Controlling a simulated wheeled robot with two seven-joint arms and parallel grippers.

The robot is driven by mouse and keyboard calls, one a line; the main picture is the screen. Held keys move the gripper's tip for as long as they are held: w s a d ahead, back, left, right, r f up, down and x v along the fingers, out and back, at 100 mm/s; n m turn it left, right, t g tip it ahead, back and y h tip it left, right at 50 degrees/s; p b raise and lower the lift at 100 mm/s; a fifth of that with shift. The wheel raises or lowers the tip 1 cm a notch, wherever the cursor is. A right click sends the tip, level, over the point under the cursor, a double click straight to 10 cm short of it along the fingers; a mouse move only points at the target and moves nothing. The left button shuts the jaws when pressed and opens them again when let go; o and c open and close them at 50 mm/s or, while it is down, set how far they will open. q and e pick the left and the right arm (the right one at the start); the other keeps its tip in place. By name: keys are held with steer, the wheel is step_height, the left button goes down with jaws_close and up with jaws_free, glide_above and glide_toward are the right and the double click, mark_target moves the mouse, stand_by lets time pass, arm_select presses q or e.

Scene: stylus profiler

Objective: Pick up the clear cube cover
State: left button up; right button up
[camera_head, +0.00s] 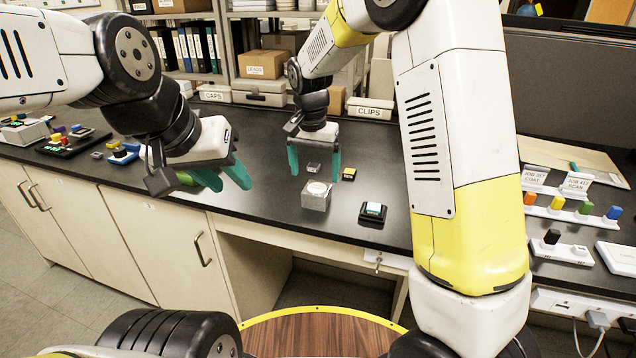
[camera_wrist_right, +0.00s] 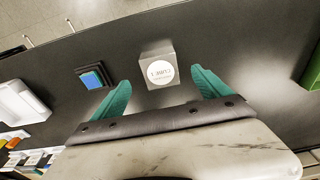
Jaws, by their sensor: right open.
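The clear cube cover (camera_head: 316,196) looks like a greyish see-through block with a round white label on top. It stands on the black bench top near its front edge, and it also shows in the right wrist view (camera_wrist_right: 158,52). My right gripper (camera_head: 314,168) is open and empty, with its teal fingers above and behind the cube in the head view. In the right wrist view its fingertips (camera_wrist_right: 160,82) point toward the cube, one on either side of its near end. My left gripper (camera_head: 233,182) is open and empty, left of the cube.
Racks of coloured knobs (camera_head: 571,209) stand at the right. Bare bench surrounds the cube.

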mark_target(317, 188)
steer(key=f, duration=0.2)
steer(key=w+f, duration=0.1)
steer(key=f, duration=0.4)
steer(key=shift+w+d+f, duration=0.3)
steer(key=shift+w+f, duration=0.05)
steer(key=shift+f, duration=0.05)
steer(key=shift+c, duration=0.2)
steer(key=c, duration=1.4)
steer(key=shift+r, duration=0.1)
